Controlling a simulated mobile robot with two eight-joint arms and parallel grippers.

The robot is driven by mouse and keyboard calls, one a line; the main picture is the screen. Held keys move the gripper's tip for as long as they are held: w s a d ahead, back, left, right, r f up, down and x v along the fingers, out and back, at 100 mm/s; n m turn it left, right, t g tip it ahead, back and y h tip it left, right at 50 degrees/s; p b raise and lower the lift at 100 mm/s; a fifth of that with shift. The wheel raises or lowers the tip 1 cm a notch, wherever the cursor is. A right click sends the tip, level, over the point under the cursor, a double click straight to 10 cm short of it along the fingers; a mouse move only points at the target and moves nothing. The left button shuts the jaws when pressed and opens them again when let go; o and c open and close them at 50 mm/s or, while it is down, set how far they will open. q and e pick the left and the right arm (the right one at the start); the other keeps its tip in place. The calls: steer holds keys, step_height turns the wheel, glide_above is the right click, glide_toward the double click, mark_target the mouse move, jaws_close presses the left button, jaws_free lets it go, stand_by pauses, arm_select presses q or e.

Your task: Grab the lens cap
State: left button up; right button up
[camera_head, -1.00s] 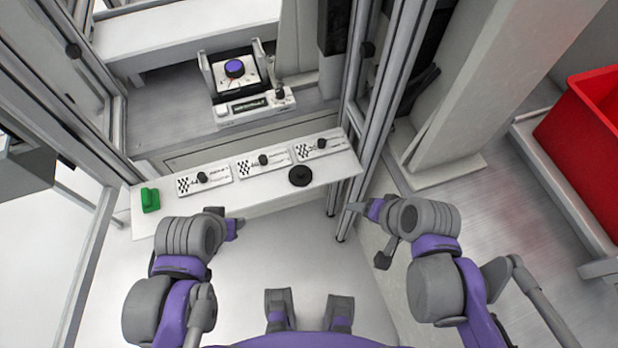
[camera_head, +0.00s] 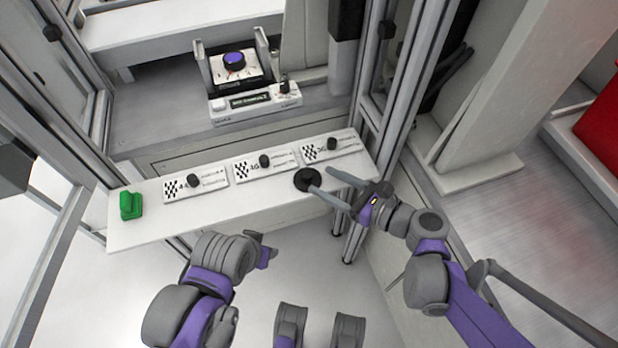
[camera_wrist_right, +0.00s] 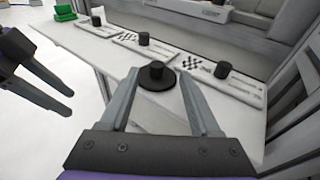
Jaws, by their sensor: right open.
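The lens cap is a black round disc with a raised knob (camera_head: 307,180), lying near the right end of the white shelf (camera_head: 142,226). In the right wrist view the cap (camera_wrist_right: 157,78) sits between the fingertips. My right gripper (camera_head: 321,179) is open, with its two fingers reaching in from the right on either side of the cap; I cannot tell whether they touch it. My left gripper (camera_head: 268,248) is empty in front of the shelf. In the right wrist view its two fingers (camera_wrist_right: 70,103) stand apart.
Several white labelled plates with black knobs, one of them here (camera_head: 264,162), lie behind the cap. A green block (camera_head: 131,205) sits at the shelf's left end. A device with a purple dial (camera_head: 234,62) stands behind. A metal frame post rises close right of the shelf.

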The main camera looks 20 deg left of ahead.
mark_target(309, 175)
steer(key=x, duration=0.5)
steer(key=shift+s+a+b, duration=0.1)
steer(key=shift+a+b, duration=0.25)
steer(key=shift+a, duration=0.1)
jaws_close()
